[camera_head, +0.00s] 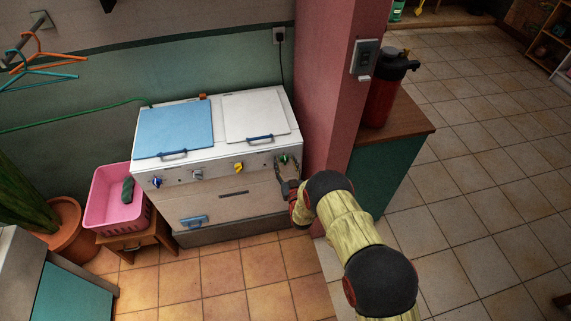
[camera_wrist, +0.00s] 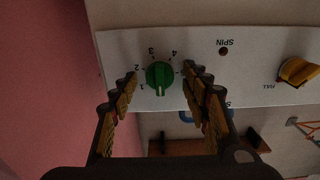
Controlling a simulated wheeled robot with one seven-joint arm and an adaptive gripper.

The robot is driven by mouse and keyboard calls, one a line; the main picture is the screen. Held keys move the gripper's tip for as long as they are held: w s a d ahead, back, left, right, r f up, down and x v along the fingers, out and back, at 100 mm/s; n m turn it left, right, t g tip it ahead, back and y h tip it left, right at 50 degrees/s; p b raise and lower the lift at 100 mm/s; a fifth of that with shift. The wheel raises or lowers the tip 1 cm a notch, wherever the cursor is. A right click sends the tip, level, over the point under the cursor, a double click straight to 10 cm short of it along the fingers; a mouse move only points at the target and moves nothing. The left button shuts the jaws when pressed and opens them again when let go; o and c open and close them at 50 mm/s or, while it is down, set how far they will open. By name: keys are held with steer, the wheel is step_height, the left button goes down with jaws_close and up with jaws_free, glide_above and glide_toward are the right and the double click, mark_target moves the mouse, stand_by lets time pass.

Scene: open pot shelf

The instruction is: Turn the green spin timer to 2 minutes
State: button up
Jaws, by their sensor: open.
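The green spin timer (camera_wrist: 160,75) is a round knob on the white panel of the washer. It shows upside down in the wrist view, with the digits 1 to 4 around it. Its white pointer mark is on the picture's lower side, past the 1 and away from the 2. My gripper (camera_wrist: 158,74) is open, with one finger on each side of the knob; small gaps show between fingers and knob. In the head view the green timer (camera_head: 284,159) is at the panel's right end, with my gripper (camera_head: 284,173) in front of it.
A yellow knob (camera_head: 238,167) sits left of the timer, with more knobs further left. The washer (camera_head: 217,108) has a blue lid and a white lid. A pink pillar (camera_head: 337,95) stands close on the right. A pink basket (camera_head: 106,208) is at the left.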

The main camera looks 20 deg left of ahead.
steer(key=shift+c, duration=0.3)
steer(key=c, duration=1.1)
steer(key=shift+m+b, duration=0.3)
steer(key=shift+m, duration=0.1)
steer(key=m+b, duration=0.5)
steer(key=m, duration=0.4)
steer(key=m+b, duration=0.5)
steer(key=m, duration=0.5)
steer(key=shift+w+d+f+b, duration=0.1)
steer(key=shift+d+f+b, duration=0.1)
steer(key=shift+b, duration=0.15)
steer(key=shift+m, duration=0.4)
steer(key=o, duration=1)
